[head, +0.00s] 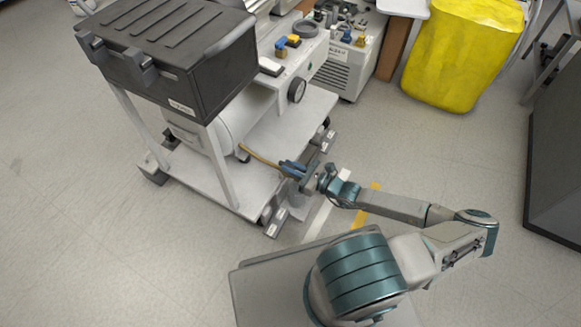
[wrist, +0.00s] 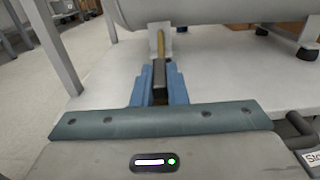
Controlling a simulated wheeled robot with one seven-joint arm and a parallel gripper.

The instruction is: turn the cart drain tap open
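The cart (head: 225,185) has a white lower shelf that carries a pale horizontal tank (head: 228,120). The drain tap's thin brass-coloured lever (head: 262,158) runs from the tank's underside out over the shelf edge. In the wrist view the lever (wrist: 160,45) leads from a small pale plate below the tank to a dark grip end (wrist: 159,74). My gripper (head: 291,168) is at the lever's outer end. In the wrist view its blue fingers (wrist: 159,88) lie along both sides of the dark grip, with no clear gap. The tap's body is mostly hidden.
A black case (head: 165,50) sits on top of the cart. Cart legs and casters stand close to my gripper. A yellow bag-like bin (head: 450,55) is at the back right, and a dark cabinet (head: 556,150) at the right edge. The floor at the left is clear.

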